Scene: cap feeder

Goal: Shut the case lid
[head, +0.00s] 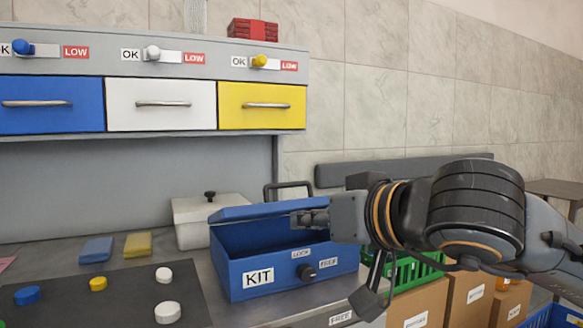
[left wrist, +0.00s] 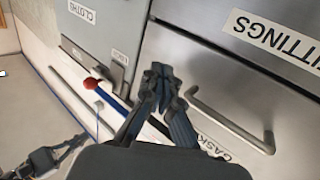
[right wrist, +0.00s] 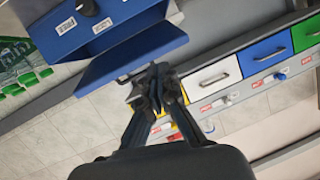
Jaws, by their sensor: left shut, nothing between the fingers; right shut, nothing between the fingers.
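The blue case (head: 262,275), labelled KIT, stands on the bench with its lid (head: 250,211) partly raised and its inside showing. A dark knob (head: 306,272) is on its front. The lid also shows in the right wrist view (right wrist: 128,58). My right gripper (head: 303,218) is shut and empty at the right part of the lid, its fingers reaching left; I cannot tell whether they touch it. It also shows in the right wrist view (right wrist: 156,82). My left gripper (left wrist: 158,76) is shut and empty, in front of grey drawer fronts, outside the head view.
A white lidded box (head: 203,222) stands behind the case. Blue and yellow pads (head: 138,245) and a dark mat (head: 125,305) with several caps lie left. Blue, white and yellow drawers (head: 262,106) hang above. A green crate (head: 410,272) and cardboard boxes (head: 422,305) are at the right.

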